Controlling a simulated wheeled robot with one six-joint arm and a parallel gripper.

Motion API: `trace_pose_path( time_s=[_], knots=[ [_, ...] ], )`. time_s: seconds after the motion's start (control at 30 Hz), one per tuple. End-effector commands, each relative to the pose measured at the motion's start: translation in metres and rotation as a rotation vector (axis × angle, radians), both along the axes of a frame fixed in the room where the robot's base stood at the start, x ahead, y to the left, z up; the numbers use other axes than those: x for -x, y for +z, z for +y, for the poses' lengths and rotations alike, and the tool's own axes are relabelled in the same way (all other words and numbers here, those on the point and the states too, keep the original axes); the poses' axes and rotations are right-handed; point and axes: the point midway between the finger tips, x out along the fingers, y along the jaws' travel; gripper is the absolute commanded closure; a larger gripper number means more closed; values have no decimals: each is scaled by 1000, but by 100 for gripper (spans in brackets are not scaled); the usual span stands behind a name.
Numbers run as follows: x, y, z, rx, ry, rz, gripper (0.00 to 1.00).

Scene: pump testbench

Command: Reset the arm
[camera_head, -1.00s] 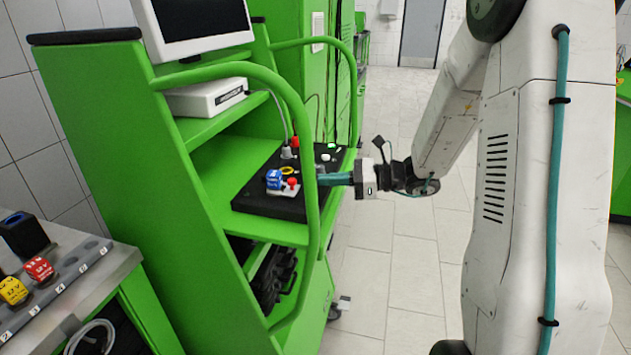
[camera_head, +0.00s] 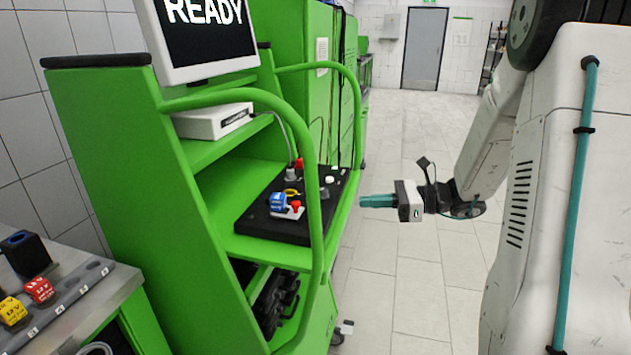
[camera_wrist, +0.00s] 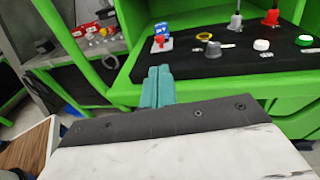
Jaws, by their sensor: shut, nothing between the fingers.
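My gripper (camera_head: 364,201) is out in the open to the right of the green test bench (camera_head: 125,170) in the head view. Its teal fingers are together with nothing between them, pointing left toward the bench. They also show in the wrist view (camera_wrist: 157,88), side by side in front of the bench's lower edge. The fingers touch nothing in either view. My arm reaches down from the right, bent at the elbow.
A black panel (camera_head: 257,222) on the bench shelf carries a blue block (camera_head: 278,202), a red button (camera_head: 295,206) and several knobs. A green rail (camera_head: 318,235) curves in front. A monitor (camera_head: 208,35) reads READY. Clear floor (camera_head: 415,285) lies under my gripper.

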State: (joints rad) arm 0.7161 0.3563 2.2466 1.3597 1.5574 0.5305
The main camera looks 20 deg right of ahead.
Motion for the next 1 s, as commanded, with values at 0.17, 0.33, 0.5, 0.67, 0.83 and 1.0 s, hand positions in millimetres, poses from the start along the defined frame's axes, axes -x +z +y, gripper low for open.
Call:
trace_pose_path(
  time_s=[0.17, 0.33, 0.5, 0.67, 0.83, 1.0],
  knots=[
    [0, -1, 0, 11, 1, -13, 100],
    [24, -24, 10, 134, 111, -25, 100],
    [74, -26, 42, 373, 373, -90, 100],
    [120, -19, 69, 604, 650, -190, 100],
    [169, -6, 87, 875, 977, -336, 100],
    [207, 10, 91, 1133, 1271, -494, 100]
  ],
)
